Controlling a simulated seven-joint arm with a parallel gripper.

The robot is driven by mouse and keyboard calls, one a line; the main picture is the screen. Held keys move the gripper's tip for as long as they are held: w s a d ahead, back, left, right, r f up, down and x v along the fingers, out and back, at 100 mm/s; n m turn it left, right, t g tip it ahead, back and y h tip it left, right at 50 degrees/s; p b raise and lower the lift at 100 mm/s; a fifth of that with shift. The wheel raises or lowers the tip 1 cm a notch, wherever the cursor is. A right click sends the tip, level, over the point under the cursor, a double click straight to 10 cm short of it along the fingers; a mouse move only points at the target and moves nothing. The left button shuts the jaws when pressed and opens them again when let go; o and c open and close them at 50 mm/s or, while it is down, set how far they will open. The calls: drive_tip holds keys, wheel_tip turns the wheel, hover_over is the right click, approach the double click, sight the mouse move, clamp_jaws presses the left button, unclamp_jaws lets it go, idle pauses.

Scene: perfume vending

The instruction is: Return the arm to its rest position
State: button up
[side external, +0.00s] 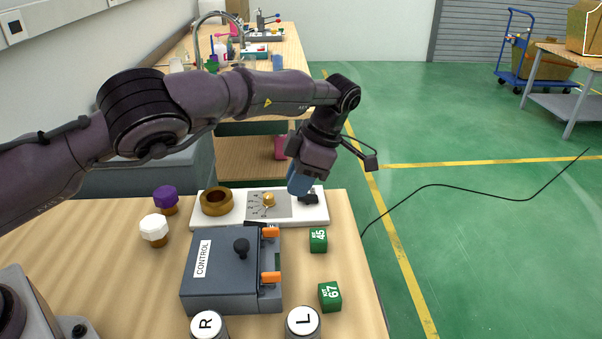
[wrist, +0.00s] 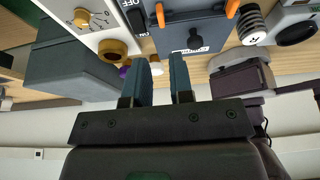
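My gripper (side external: 299,180) hangs from the bent arm above the right end of the white panel (side external: 235,218), near a black switch (side external: 309,198). In the side view its blue fingers overlap and the gap is hidden. In the wrist view my gripper (wrist: 160,72) shows two separate fingers with a clear gap and nothing held between them. The arm is stretched out across the table from the left, well above the grey control box (side external: 215,270). Whether the fingertips touch the panel is hard to tell, but they look above it.
The panel carries a brass ring (side external: 216,202) and a dial (side external: 268,200). Purple (side external: 165,197) and white (side external: 154,228) faceted caps stand at left. Green blocks (side external: 318,240) (side external: 330,296) and R (side external: 208,325) and L (side external: 303,321) buttons sit in front. Space above the table is free.

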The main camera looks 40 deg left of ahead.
drive_tip(key=shift+w+d+r, duration=0.15)
drive_tip(key=shift+d+r, duration=0.05)
drive_tip(key=shift+r, duration=0.45)
drive_tip(key=s+a+r+m+t+h, duration=0.1)
drive_tip(key=s+a+r+m, duration=0.3)
drive_tip(key=m, duration=0.5)
drive_tip(key=s+a+r+m+t+h, duration=0.15)
drive_tip(key=s+a+m, duration=0.3)
drive_tip(key=m, duration=0.45)
drive_tip(key=s+a+r+m+t, duration=0.1)
drive_tip(key=s+r+m+t, duration=0.2)
drive_tip(key=s, duration=0.8)
drive_tip(key=s+a+r+m+t, duration=0.1)
drive_tip(key=s+r+m+t, duration=0.2)
drive_tip(key=s+r+m, duration=0.3)
drive_tip(key=shift+s+a+r, duration=0.3)
drive_tip(key=shift+s+r, duration=0.7)
drive_tip(key=shift+s, duration=1.5)
